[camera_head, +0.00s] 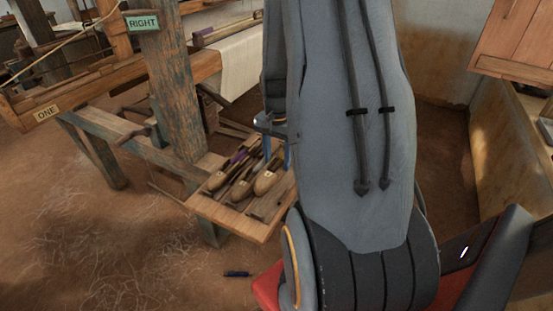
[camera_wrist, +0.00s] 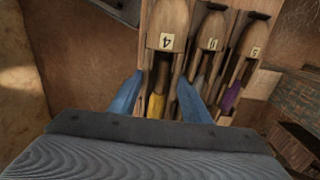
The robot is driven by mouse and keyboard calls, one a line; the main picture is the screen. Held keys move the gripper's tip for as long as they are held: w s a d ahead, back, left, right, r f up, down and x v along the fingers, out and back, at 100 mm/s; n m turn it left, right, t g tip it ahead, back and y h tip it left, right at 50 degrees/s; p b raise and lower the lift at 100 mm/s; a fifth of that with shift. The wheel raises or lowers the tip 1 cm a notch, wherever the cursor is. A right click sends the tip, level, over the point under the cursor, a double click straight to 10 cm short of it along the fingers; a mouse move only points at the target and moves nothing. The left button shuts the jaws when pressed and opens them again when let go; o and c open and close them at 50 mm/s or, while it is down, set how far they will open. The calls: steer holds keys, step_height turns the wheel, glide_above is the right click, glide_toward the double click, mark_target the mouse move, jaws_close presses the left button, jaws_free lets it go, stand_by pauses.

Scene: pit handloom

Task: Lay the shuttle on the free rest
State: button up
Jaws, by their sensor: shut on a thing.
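My gripper (camera_wrist: 160,78) has its two blue fingers shut on the sides of a wooden shuttle (camera_wrist: 168,22) tagged 4, which holds a yellow bobbin. In the head view my gripper (camera_head: 277,158) is at the right side of the shuttle board (camera_head: 228,220), partly hidden by my arm. The held shuttle (camera_head: 267,183) lies over this board, parallel to the others; I cannot tell whether it touches it. A middle shuttle (camera_wrist: 210,32), its tag unclear, is close beside it. Another shuttle (camera_wrist: 253,38), tagged 5, has a purple bobbin. I cannot make out the free rest for certain.
A loom post (camera_head: 172,85) with a RIGHT sign (camera_head: 143,23) stands left of the board. A beam (camera_head: 90,88) with a ONE tag crosses the left. A small dark blue object (camera_head: 237,274) lies on the floor. The left floor is mostly clear.

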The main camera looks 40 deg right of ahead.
mark_target(277, 165)
steer(key=shift+f+b, duration=1.8)
steer(key=shift+f, duration=0.5)
steer(key=shift+f+b, duration=0.8)
steer(key=shift+f, duration=1.1)
steer(key=o, duration=1.3)
steer(key=shift+r, duration=0.1)
steer(key=shift+r+p, duration=3.2)
steer(key=shift+r, duration=0.75)
steer(key=shift+a, duration=0.15)
